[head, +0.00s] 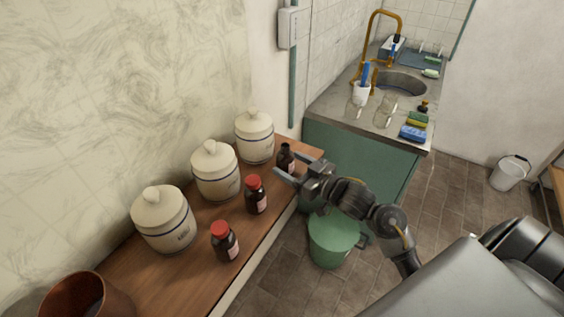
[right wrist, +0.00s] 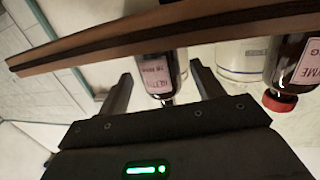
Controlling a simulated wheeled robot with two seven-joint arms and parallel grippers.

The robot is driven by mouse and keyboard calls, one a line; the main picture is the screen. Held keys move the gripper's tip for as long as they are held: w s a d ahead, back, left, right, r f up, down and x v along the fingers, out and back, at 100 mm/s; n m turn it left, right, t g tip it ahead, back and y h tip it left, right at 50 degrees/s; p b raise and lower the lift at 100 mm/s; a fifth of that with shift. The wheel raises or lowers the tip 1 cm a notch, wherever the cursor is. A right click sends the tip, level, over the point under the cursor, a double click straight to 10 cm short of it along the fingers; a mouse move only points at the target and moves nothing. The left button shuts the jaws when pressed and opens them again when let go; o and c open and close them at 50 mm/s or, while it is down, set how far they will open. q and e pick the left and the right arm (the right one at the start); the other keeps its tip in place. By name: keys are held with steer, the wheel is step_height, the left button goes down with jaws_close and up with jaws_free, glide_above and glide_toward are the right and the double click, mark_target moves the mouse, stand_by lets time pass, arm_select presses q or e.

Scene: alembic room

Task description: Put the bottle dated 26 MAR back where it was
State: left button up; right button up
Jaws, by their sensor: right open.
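A dark brown bottle with a black top (head: 285,158) stands upright near the far end of the wooden shelf (head: 273,226). My right gripper (head: 287,164) is open beside it, fingers pointing at it. In the right wrist view, which is upside down, the bottle (right wrist: 156,72) shows between the two open fingers, with a gap on each side. Its pink label has print too blurred to read surely. Two red-capped brown bottles stand nearer on the shelf, one in the middle (head: 256,196) and one at the front (head: 224,242). Their dates cannot be read. My left gripper is out of view.
Three cream lidded jars (head: 254,138) stand along the wall behind the bottles. A brown pot (head: 87,297) is at the near end. A green bin (head: 333,240) stands on the floor below the shelf. The sink counter (head: 340,110) lies beyond.

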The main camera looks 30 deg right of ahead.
steer(key=b+v, duration=0.1)
steer(key=v, duration=0.6)
steer(key=shift+s, duration=0.35)
steer(key=shift+d, duration=0.1)
